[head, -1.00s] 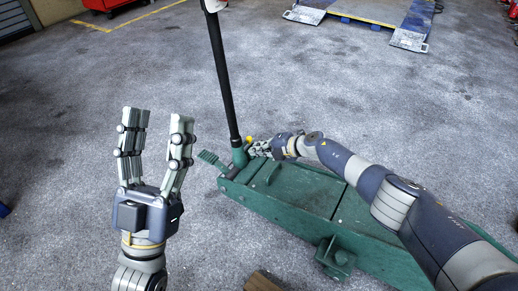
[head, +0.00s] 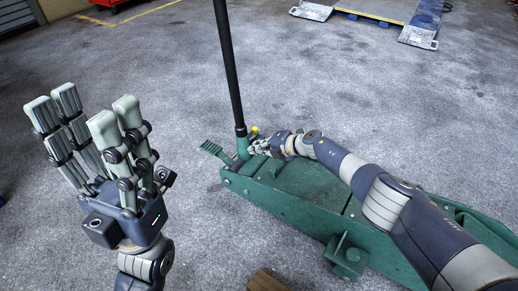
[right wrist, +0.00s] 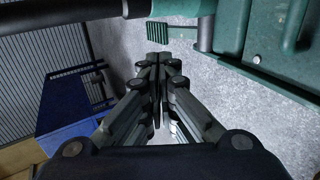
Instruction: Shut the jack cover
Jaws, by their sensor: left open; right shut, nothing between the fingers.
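The green trolley jack (head: 290,212) lies across the floor at lower right in the head view, with its black handle (head: 230,75) standing up at its far left end. A flat green panel (head: 313,182) on top of the jack looks like the cover; my right arm hides part of it, so I cannot tell whether it is fully shut. My right gripper (head: 258,148) is shut and empty, beside the handle's base; its fingers meet in the right wrist view (right wrist: 158,62). My left gripper (head: 85,105) is open and empty, fingers up, left of the jack.
A ribbed green pedal (head: 211,148) sticks out at the jack's left end. A yellow knob (head: 254,129) sits near the handle base. A wooden block (head: 266,282) lies at the bottom edge. A ramp platform (head: 385,15) stands far back. The floor between is clear.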

